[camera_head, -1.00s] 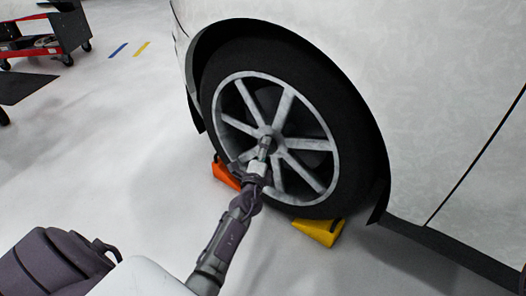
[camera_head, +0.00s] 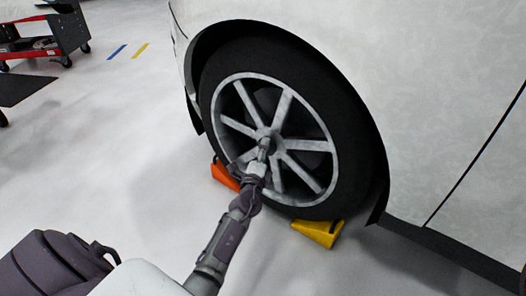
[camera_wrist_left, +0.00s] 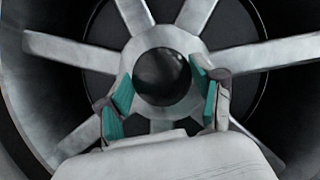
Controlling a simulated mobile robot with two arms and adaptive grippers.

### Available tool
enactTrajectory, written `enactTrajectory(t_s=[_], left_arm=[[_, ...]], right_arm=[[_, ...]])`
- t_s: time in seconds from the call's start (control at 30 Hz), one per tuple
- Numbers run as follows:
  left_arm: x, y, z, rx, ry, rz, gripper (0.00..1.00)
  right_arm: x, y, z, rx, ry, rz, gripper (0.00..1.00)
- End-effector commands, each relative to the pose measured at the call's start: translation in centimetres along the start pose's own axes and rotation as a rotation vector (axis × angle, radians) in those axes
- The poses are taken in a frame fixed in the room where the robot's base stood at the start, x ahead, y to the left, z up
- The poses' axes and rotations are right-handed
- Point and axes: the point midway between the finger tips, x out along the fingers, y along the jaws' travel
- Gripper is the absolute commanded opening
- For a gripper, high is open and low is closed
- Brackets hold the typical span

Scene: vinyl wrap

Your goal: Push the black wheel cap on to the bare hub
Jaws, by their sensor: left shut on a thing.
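The black wheel cap (camera_wrist_left: 161,76) is round and glossy. In the left wrist view it lies between the teal finger pads of my left gripper (camera_wrist_left: 163,92), which is shut on it. Behind it is the pale grey hub (camera_wrist_left: 160,36) of the spoked wheel, and the cap appears centred on it. I cannot tell whether the cap touches the hub or is seated. In the head view my left gripper (camera_head: 263,148) is at the middle of the wheel (camera_head: 237,125), and its fingers hide the cap. My right gripper is not in view.
The wheel is on a white car (camera_head: 430,90). An orange chock (camera_head: 224,175) and a yellow chock (camera_head: 318,232) sit at the tyre's base. A red and dark cart (camera_head: 45,45) stands far left. The floor to the left is mostly clear.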

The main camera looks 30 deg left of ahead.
Motion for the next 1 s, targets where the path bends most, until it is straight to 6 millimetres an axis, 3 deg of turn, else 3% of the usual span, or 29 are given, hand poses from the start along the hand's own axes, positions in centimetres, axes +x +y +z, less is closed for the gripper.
enactTrajectory(t_s=[0.3,0.33,0.5,0.83,1.0], left_arm=[[0.2,-0.2,0.0,0.000,0.001,-0.003,0.37],[0.2,-0.2,0.0,0.000,0.001,-0.003,0.70],[0.1,-0.1,0.0,0.001,0.001,-0.002,0.96],[0.0,-0.1,0.0,0.000,0.001,-0.001,0.96],[-1.8,0.1,-0.1,-0.001,0.001,0.000,0.96]], right_arm=[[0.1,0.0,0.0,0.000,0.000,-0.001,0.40],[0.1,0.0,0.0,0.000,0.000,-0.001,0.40],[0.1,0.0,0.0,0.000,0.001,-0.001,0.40],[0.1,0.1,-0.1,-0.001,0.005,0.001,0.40],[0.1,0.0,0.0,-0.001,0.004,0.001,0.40]])
